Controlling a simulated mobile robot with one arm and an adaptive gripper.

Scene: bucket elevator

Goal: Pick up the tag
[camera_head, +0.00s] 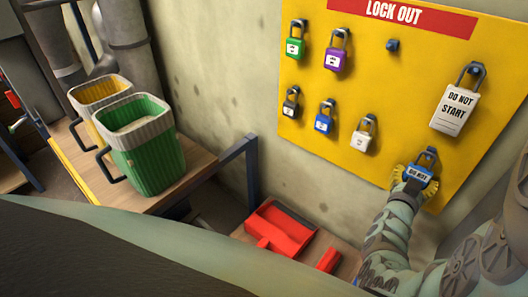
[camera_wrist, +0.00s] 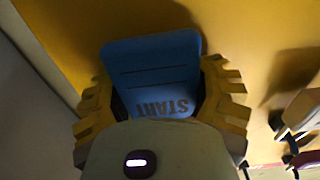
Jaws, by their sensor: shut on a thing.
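A blue tag (camera_head: 419,173) with dark lettering hangs at the lower right of the yellow lock-out board, by a dark hook. My gripper (camera_head: 412,182) is at it, with its yellow fingers on either side. In the wrist view the blue tag (camera_wrist: 156,75) sits between the two yellow fingers of my gripper (camera_wrist: 160,98), which are shut on its sides. The word START shows upside down on it. The lower part of the tag in that view is hidden behind my gripper's body. A white DO NOT START tag (camera_head: 455,108) hangs above on another hook.
The yellow board (camera_head: 390,88) also holds several padlocks, such as a green one (camera_head: 294,48) and a white one (camera_head: 361,139). A bare hook (camera_head: 392,45) is near its top. A red tray (camera_head: 280,231) lies below. Green (camera_head: 145,155) and yellow (camera_head: 94,92) buckets stand on a table at left.

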